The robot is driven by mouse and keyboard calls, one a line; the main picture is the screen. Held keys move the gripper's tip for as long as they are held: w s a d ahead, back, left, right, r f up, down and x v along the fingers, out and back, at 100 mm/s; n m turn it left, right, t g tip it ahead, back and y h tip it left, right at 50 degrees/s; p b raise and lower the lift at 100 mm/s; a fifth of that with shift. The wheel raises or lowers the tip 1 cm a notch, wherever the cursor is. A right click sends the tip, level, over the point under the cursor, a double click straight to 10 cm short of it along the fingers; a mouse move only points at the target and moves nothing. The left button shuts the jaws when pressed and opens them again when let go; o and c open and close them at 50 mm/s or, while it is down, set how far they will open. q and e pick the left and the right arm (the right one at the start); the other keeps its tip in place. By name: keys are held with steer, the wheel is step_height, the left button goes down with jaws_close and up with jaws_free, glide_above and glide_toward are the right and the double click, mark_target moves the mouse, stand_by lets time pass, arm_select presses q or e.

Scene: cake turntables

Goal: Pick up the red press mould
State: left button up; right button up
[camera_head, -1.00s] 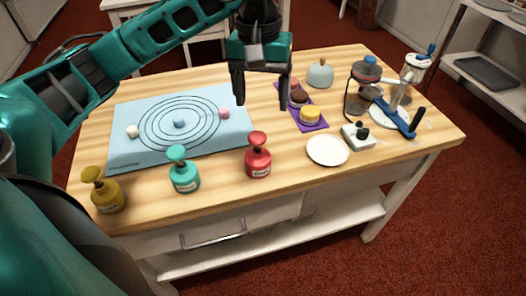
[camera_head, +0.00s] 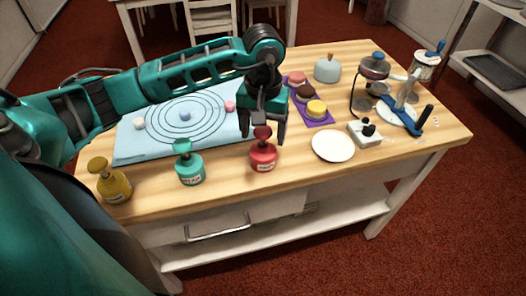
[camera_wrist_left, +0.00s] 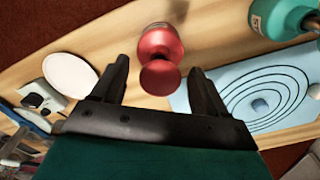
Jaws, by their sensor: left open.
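The red press mould (camera_head: 264,157) stands upright near the front edge of the wooden table, with a rounded body, a label and a knob on top. My left gripper (camera_head: 262,137) is open just behind and above it, fingers pointing down. In the left wrist view the mould (camera_wrist_left: 160,44) lies ahead of my left gripper (camera_wrist_left: 160,68), its knob lined up with the gap between the fingertips. The fingers are not closed on it. I cannot tell whether the knob is fully between them. My right gripper is not in view.
A teal press mould (camera_head: 190,168) and a mustard one (camera_head: 113,184) stand to the left. A white plate (camera_head: 333,146) lies to the right. Behind are a blue mat (camera_head: 135,149) with small balls and a purple mat (camera_head: 322,122) with macarons.

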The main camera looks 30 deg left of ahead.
arm_select(q)
steer(key=shift+f, duration=0.2)
jaws_close()
stand_by(0.6)
